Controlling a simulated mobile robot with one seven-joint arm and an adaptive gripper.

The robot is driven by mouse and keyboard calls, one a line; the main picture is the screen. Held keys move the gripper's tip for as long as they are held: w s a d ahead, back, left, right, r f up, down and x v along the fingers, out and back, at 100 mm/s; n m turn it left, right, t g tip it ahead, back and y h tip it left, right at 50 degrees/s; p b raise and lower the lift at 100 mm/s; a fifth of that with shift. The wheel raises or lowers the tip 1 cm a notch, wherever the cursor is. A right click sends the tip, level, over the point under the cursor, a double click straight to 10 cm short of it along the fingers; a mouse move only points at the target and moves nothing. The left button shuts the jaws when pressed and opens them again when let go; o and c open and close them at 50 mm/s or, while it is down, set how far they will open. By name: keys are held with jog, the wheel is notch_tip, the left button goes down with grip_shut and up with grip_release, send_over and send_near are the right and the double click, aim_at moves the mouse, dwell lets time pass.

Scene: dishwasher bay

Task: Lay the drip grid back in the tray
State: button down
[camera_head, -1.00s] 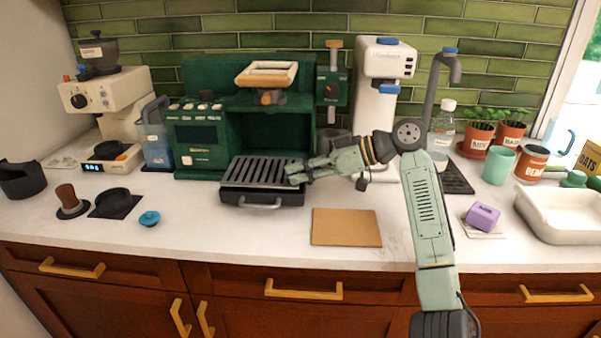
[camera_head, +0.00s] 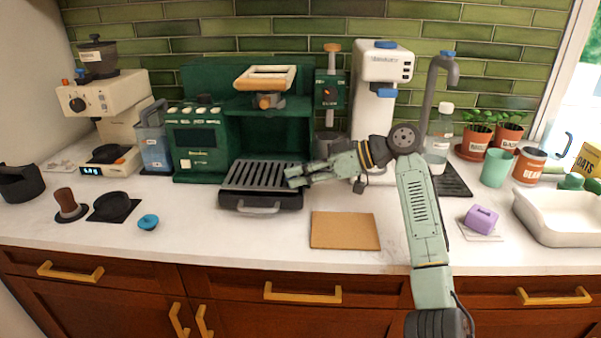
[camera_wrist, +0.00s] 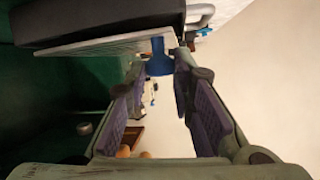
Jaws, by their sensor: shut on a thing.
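The drip grid (camera_head: 262,176) is a dark slatted plate at the front of the green coffee machine. It lies over the black drip tray (camera_head: 233,201), whose front handle shows below it. I cannot tell whether the grid is seated or just above the tray. My gripper (camera_head: 289,176) is shut on the grid at its right side. In the wrist view the grid (camera_wrist: 98,46) is a thin pale slab beside the dark tray (camera_wrist: 95,18). A blue piece (camera_wrist: 158,60) shows between my fingertips (camera_wrist: 158,68); the exact contact is unclear.
The green coffee machine (camera_head: 197,147) stands behind the tray. A tan board (camera_head: 345,230) lies to the front right, and a blue round piece (camera_head: 148,222) to the front left. The front counter is mostly clear.

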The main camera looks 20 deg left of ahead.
jog(key=shift+d, duration=0.15)
jog(key=shift+f, duration=0.55)
dwell(0.9)
jog(key=c, duration=1.3)
grip_release()
jog(key=v, duration=1.2)
